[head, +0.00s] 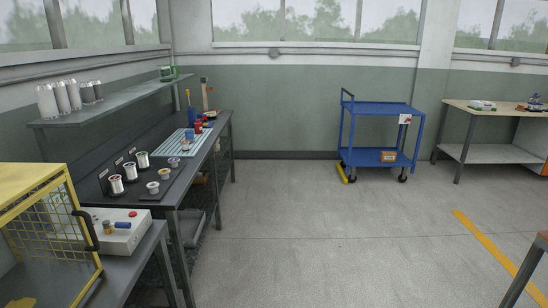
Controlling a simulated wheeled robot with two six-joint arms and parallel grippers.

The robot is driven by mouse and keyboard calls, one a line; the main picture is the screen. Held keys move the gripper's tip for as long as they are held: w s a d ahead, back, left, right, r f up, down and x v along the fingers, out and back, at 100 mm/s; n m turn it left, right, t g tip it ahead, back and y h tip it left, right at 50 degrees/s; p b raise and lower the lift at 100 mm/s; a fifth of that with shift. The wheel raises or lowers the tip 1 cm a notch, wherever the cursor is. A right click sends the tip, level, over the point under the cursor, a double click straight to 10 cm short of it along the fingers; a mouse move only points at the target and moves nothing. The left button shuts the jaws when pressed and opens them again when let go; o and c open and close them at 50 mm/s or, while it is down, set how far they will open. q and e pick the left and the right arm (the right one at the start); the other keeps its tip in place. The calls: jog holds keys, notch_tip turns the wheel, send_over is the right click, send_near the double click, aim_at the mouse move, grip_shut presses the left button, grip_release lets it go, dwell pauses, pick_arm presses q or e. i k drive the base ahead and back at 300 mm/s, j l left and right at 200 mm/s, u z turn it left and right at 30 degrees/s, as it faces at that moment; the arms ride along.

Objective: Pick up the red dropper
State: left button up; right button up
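I cannot make out the red dropper for certain. A small red item (198,127) stands at the far end of the dark workbench (226,128), by the light blue ribbed mat (177,147). Another small red patch (211,114) shows just behind it. Both are too small to identify. Neither of my grippers is in view.
A yellow mesh guard (45,215) and a control box (118,238) are at near left. A blue cart (382,108) and a wooden-topped table (480,110) stand beyond. The middle floor is clear.

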aim_at(198, 127)
jog(key=i, duration=5.9)
jog(key=i+u, duration=0.15)
jog(key=u, duration=0.25)
jog(key=i+l+u, duration=0.1)
jog(key=u, duration=0.25)
jog(key=i+l+u, duration=0.1)
jog(key=u, duration=0.3)
jog(key=i+l+u, duration=0.2)
jog(key=u, duration=0.15)
